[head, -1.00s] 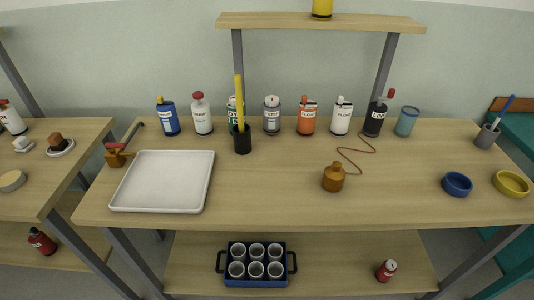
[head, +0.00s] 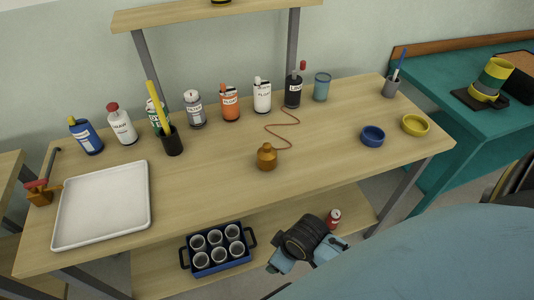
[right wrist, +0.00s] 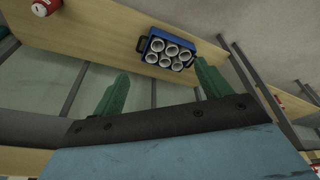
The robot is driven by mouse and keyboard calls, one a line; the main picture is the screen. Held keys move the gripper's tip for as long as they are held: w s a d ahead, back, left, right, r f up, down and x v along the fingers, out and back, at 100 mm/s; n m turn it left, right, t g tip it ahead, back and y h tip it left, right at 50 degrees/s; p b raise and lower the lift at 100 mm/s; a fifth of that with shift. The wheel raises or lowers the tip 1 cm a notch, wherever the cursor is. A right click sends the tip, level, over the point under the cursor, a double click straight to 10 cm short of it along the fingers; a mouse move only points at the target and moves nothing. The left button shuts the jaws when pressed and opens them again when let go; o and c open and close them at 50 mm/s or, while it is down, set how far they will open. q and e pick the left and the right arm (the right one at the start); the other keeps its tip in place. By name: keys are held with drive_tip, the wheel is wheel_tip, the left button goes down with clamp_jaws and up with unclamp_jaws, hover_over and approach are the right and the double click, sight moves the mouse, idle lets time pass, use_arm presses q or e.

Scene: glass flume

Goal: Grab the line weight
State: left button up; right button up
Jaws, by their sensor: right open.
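The line weight is a small brown-orange weight (head: 267,158) with a narrow top, standing upright on the wooden table in the head view. A thin brown cord (head: 290,132) winds from it back toward the black bottle labelled LINE (head: 293,92). My right arm comes in at the lower right of the head view, in front of the table and apart from the weight. In the right wrist view my right gripper (right wrist: 161,68) has its two green fingers spread, with nothing between them. The weight is not visible there. My left gripper is not in view.
Several bottles stand behind the weight. A white tray (head: 62,225) lies at left, and a blue bowl (head: 372,136) and a yellow bowl (head: 415,125) at right. The tabletop around the weight is mostly clear. A blue caddy of cups (head: 218,268) and a red can (head: 333,218) are on the lower shelf.

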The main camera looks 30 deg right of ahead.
drive_tip(key=w+a+r+n+y+p, duration=0.1)
drive_tip(key=w+a+r+n, duration=0.2)
drive_tip(key=r, duration=0.6)
wheel_tip(320, 180, up, 18)
drive_tip(key=n+g+h, duration=0.2)
drive_tip(key=n+g, duration=0.1)
drive_tip(key=n, duration=1.8)
hover_over(267, 144)
drive_tip(key=f, duration=0.7)
drive_tip(key=shift+s+a+f, duration=0.1)
drive_tip(key=shift+s+a, duration=0.15)
drive_tip(key=shift+s, duration=0.05)
drive_tip(key=shift+w+d+f+b, duration=0.15)
drive_tip(key=shift+f+b, duration=0.25)
drive_tip(key=shift+f, duration=2.35)
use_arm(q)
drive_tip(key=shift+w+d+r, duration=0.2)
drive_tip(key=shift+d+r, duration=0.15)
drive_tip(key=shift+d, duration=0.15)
use_arm(e)
drive_tip(key=c, duration=1.3)
